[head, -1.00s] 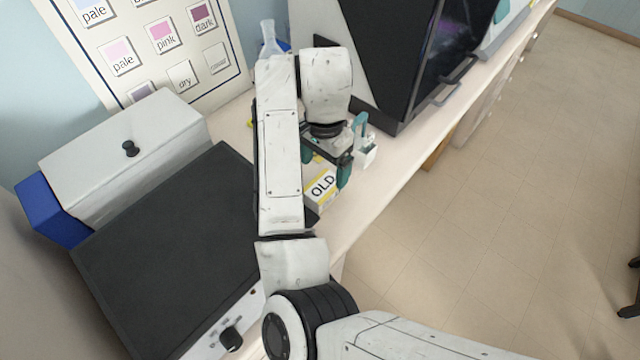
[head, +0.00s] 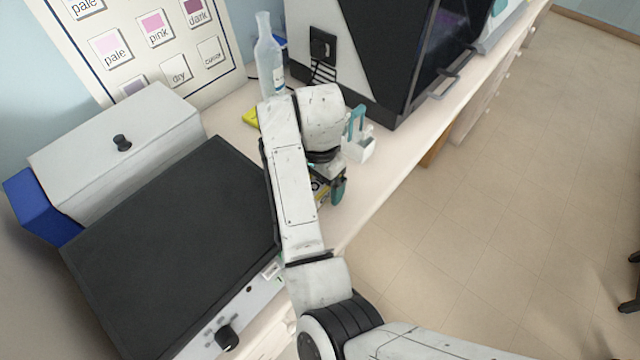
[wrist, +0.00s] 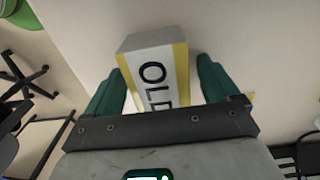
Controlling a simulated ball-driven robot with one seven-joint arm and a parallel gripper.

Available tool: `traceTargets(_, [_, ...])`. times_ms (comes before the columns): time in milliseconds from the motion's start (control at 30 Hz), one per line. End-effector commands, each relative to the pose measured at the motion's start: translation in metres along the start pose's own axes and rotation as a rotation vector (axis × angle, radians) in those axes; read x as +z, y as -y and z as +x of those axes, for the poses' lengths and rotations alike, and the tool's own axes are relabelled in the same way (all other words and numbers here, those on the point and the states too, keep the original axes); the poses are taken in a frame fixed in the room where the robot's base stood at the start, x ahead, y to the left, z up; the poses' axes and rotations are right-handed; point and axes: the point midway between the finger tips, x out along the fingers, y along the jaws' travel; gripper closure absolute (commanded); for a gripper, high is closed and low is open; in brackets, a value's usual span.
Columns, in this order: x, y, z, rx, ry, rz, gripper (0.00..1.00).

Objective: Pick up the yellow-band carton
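The carton (wrist: 155,75), pale with yellow edge bands and the word OLD, lies between the two green fingers of my gripper (wrist: 160,68) in the wrist view. The fingers are apart, with a narrow gap showing at each side of the carton. In the head view my arm covers most of the carton, and only a bit of it (head: 319,191) shows by the green finger of my gripper (head: 328,188). The near end of the carton is hidden behind the gripper body in the wrist view.
A white holder with a teal handle (head: 358,146) stands just beyond my gripper. A clear bottle (head: 270,70) and a yellow item (head: 250,117) are behind my arm. A dark-topped device (head: 175,250) is at left. The bench's front edge is close on the right.

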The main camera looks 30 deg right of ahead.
Motion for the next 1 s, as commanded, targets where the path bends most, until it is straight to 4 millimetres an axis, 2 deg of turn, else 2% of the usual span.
traceTargets(67, [0.0, 0.0, -0.0001, 0.0, 0.0, 0.0, 0.19])
traceTargets(567, [0.0, 0.0, -0.0004, 0.0, 0.0, 0.0, 0.67])
traceTargets(867, [-0.0001, 0.0002, -0.0017, 0.0, 0.0, 0.0, 0.68])
traceTargets(1000, [-0.0003, 0.0004, -0.0086, -0.001, -0.001, 0.0, 0.68])
